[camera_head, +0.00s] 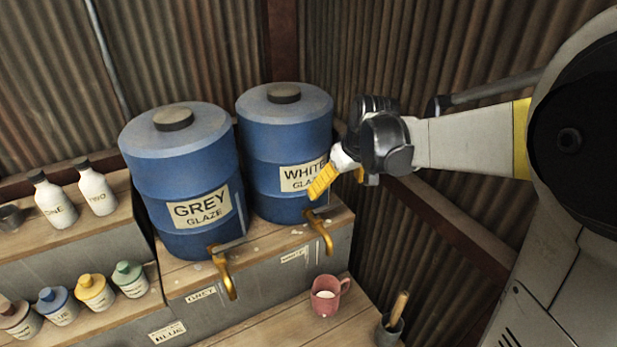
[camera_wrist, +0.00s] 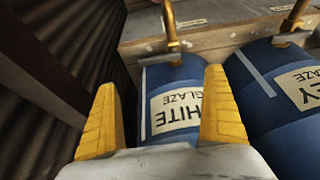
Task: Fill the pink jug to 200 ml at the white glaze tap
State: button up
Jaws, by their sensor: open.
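The pink jug (camera_head: 326,296) stands upright on the low wooden bench, with white liquid inside and its handle to the right. Its fill level cannot be read. The white glaze tap (camera_head: 320,232) is a brass spout above the jug; it also shows in the wrist view (camera_wrist: 171,28). The blue white glaze drum (camera_head: 286,150) stands behind the tap. My gripper (camera_head: 338,186), with yellow fingers, is open and empty. It is in front of the drum's label, above the tap and apart from the jug. In the wrist view its fingers (camera_wrist: 160,80) frame the upside-down label.
The grey glaze drum (camera_head: 180,180) and its brass tap (camera_head: 223,275) are to the left. A dark pot with a wooden-handled tool (camera_head: 390,329) stands right of the jug. Bottles (camera_head: 96,190) and small jars (camera_head: 95,292) line the left shelves. Corrugated walls close the corner.

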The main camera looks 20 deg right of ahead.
aim_at(326, 205)
jog(key=b+x, duration=0.1)
jog(key=x, duration=0.9)
jog(key=shift+a+f+b, duration=0.1)
jog(key=shift+f+b, duration=0.05)
jog(key=shift+b, duration=0.25)
jog(key=c, duration=1.4)
